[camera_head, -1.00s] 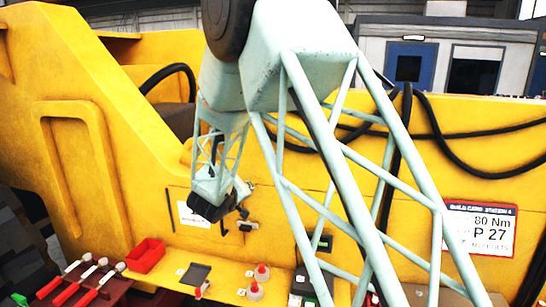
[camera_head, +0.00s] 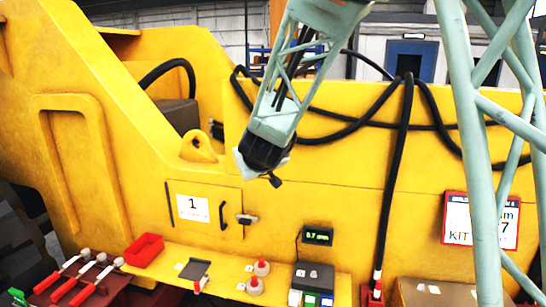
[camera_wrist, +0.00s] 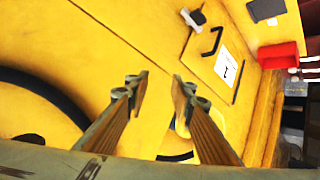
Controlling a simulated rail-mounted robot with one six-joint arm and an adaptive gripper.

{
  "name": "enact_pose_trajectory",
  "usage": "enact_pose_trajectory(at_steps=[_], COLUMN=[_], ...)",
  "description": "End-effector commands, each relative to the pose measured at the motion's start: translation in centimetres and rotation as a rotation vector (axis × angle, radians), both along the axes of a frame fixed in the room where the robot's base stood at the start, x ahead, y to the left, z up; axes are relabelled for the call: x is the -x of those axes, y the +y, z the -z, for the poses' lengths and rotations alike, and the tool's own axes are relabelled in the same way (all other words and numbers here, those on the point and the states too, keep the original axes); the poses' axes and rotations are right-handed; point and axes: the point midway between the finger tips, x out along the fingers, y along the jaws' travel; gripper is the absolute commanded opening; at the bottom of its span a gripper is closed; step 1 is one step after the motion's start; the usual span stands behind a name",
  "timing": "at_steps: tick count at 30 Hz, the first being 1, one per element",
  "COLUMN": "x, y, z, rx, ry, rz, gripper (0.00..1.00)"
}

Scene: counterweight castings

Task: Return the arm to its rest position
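My arm crosses the upper middle of the head view, and my gripper (camera_head: 272,180) hangs in front of the yellow casting wall (camera_head: 330,190), above and right of the door marked 1. In the wrist view my gripper (camera_wrist: 160,78) shows two fingers with a gap between the tips. Nothing is held between them, and yellow casting surface lies beyond.
A ledge below holds a red bin (camera_head: 145,250), red-capped bottles (camera_head: 262,267), a grey box (camera_head: 314,275) and a green-lit display (camera_head: 318,235). Red-handled tools (camera_head: 85,278) lie at left. Black cables (camera_head: 398,170) hang on the wall. A lifting lug (camera_head: 198,147) stands near my gripper.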

Motion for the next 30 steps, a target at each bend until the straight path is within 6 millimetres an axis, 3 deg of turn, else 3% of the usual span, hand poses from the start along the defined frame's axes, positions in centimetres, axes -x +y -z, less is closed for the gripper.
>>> enact_pose_trajectory(at_steps=[11,30], x=[5.8,18.0], y=[-3.0,-8.8], z=[-2.3,-3.4], rx=[-0.087,-0.176], ry=[0.078,0.239], rz=[-0.015,0.001], gripper=[0.22,0.22])
